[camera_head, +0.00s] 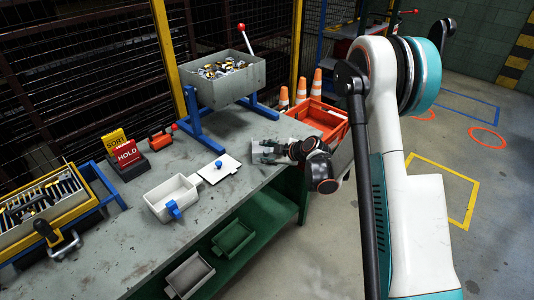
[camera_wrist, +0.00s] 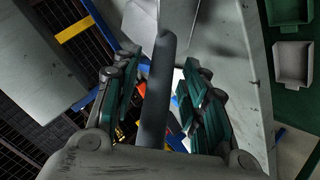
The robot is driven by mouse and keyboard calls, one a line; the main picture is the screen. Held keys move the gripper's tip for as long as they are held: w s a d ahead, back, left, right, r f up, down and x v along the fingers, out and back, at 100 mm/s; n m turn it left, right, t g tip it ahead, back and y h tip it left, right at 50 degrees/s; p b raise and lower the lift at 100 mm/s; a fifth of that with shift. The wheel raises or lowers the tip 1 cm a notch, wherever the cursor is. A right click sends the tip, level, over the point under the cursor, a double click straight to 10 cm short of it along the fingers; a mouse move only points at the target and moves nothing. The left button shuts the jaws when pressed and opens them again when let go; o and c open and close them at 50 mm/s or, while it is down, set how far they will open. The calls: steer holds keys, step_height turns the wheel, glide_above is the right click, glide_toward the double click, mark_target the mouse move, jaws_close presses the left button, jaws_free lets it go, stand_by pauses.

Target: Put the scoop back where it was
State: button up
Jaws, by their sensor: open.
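My gripper (camera_head: 268,151) is over the right end of the grey workbench (camera_head: 120,238), close to its edge. In the wrist view its two green-padded fingers (camera_wrist: 160,98) stand apart. A dark grey rounded bar (camera_wrist: 155,92), which looks like the scoop's handle, lies between them with a gap showing on the right side. In the head view the fingers and wrist hide most of this spot.
A grey bin of parts (camera_head: 223,84) stands on a blue stand behind my gripper. A white open box (camera_head: 165,192) and a white lid (camera_head: 218,172) lie left of it. An orange crate (camera_head: 320,117) is beyond the bench end. Red and yellow signs (camera_head: 126,153) stand further left.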

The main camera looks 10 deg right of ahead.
steer(key=shift+r, duration=0.2)
steer(key=p+v, duration=0.3)
steer(key=v, duration=0.9)
